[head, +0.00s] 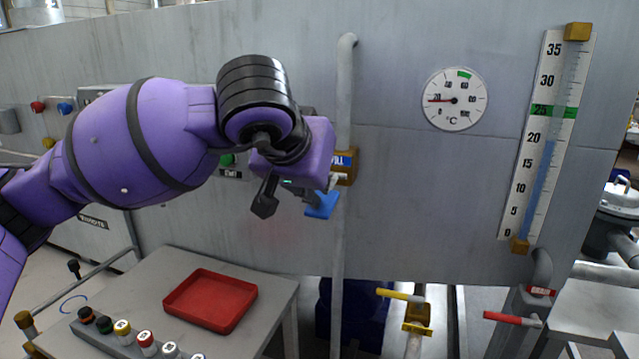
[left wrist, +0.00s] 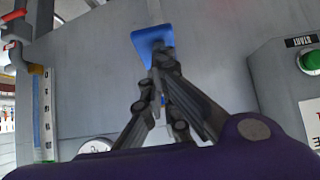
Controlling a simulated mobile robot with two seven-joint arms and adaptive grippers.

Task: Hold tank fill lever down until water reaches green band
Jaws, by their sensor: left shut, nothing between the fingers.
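The blue fill lever (head: 322,206) sticks out from the pipe below a FILL label (head: 342,161). My left gripper (head: 311,196) is shut and empty, with its fingertips at the lever; the arm partly hides this spot. In the left wrist view the closed fingertips (left wrist: 160,55) overlap the blue lever paddle (left wrist: 148,40). I cannot tell whether they press on it. The sight gauge (head: 547,140) on the right has a blue water column (head: 539,190) with its top near the 20 mark. The green band (head: 554,111) lies around 25, above the water. My right gripper is out of view.
A round temperature dial (head: 454,99) is on the panel. Below are a yellow-handled valve (head: 400,294) and a red drain handle (head: 512,319). A red tray (head: 210,300) sits on a grey table with several coloured knobs. A green START button (left wrist: 310,62) is beside the gripper.

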